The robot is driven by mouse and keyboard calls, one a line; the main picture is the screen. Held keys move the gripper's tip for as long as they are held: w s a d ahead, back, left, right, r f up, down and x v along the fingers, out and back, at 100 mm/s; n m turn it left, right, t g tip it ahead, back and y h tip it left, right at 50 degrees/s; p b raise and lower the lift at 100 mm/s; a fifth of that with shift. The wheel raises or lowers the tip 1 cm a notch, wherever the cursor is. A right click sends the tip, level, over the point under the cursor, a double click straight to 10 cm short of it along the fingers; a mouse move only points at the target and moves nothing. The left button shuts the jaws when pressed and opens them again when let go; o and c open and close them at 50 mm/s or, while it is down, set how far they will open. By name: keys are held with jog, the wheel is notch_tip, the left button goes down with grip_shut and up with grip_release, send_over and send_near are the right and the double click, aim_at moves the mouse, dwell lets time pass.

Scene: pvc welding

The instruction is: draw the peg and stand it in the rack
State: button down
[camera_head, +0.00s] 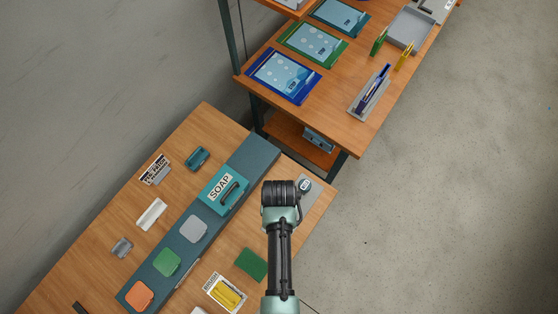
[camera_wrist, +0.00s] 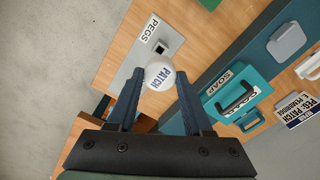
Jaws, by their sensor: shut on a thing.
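A white round-ended peg (camera_wrist: 160,74) marked PATCH sits between the fingertips of my gripper (camera_wrist: 158,84) in the wrist view. My gripper is shut on it. In the head view, my gripper (camera_head: 283,194) is over the right edge of the near table, and the peg's pale end (camera_head: 305,185) shows just right of it. The grey rack plate (camera_wrist: 131,68), labelled PEGS, lies beyond the peg in the wrist view, with a square hole (camera_wrist: 160,47) beside the peg. The plate's edge (camera_head: 319,196) also shows in the head view. The peg's lower end is hidden; I cannot tell whether it touches the plate.
A teal SOAP box (camera_head: 224,190) with a black handle stands on a dark strip left of my gripper. A card (camera_wrist: 298,112) reading PEG: PATCH lies beyond it. A green pad (camera_head: 251,265) lies on the near table. A second table (camera_head: 340,125) stands behind.

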jog(key=shift+w, duration=0.1)
jog(key=shift+f, duration=0.4)
jog(key=shift+f+b, duration=2.2)
jog(key=shift+f, duration=0.35)
jog(key=shift+f+b, duration=1.25)
jog(key=shift+f, duration=0.85)
jog(key=shift+c, duration=1.2)
grip_release()
jog(key=shift+r, duration=0.1)
notch_tip(320, 180, up, 13)
jog(key=shift+f+b, duration=0.1)
jog(key=shift+b, duration=0.25)
